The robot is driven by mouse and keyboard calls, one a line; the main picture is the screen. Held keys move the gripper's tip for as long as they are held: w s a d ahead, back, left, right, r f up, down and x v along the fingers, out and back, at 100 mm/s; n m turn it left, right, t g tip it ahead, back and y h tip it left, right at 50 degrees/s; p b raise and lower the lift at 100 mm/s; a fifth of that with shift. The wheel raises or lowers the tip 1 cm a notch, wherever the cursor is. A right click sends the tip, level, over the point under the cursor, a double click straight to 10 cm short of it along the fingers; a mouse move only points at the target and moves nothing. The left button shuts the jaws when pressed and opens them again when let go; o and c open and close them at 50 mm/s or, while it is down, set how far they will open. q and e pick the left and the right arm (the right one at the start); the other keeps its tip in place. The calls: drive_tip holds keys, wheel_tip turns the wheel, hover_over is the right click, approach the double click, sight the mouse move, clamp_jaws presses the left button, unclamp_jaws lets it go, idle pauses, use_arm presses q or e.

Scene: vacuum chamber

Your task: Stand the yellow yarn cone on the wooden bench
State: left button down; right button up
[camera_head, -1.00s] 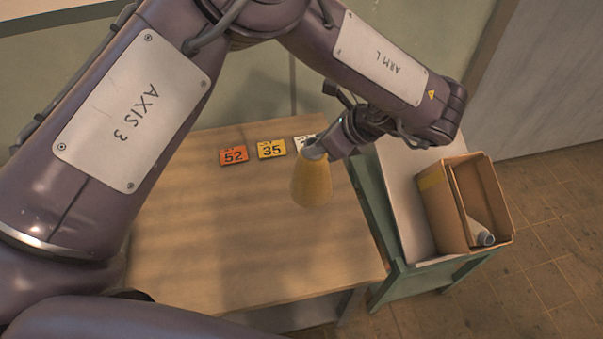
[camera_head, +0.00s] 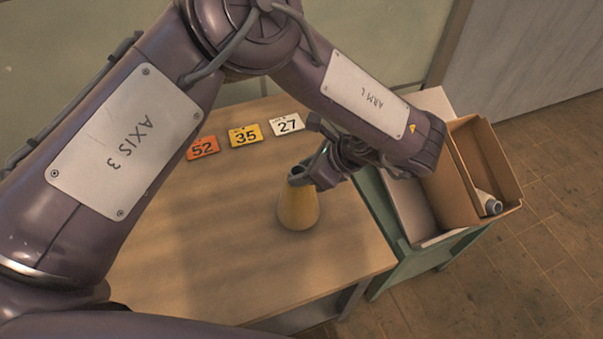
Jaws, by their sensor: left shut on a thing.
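The yellow yarn cone (camera_head: 298,209) is upright, wide end down, over the right part of the wooden bench (camera_head: 235,265). My left gripper (camera_head: 303,176) is shut on the narrow top of the cone, coming in from the upper right. The cone's tip is partly hidden by the gripper. The cone's base is at or very close to the bench top; I cannot tell for sure whether it touches. My right gripper is not in view.
An orange card 52 (camera_head: 203,147), a yellow card 35 (camera_head: 246,135) and a white card 27 (camera_head: 288,124) lie along the bench's back. A cardboard box (camera_head: 465,180) holding a grey-ended roll stands on a side table at right. The bench front is clear.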

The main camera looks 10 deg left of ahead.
use_arm(q)
drive_tip(key=shift+w+a+f, duration=0.15)
drive_tip(key=shift+w+f, duration=0.1)
drive_tip(key=shift+f, duration=0.15)
drive_tip(key=shift+s, duration=0.1)
drive_tip(key=c, duration=1)
unclamp_jaws()
drive_tip(key=shift+o, duration=0.5)
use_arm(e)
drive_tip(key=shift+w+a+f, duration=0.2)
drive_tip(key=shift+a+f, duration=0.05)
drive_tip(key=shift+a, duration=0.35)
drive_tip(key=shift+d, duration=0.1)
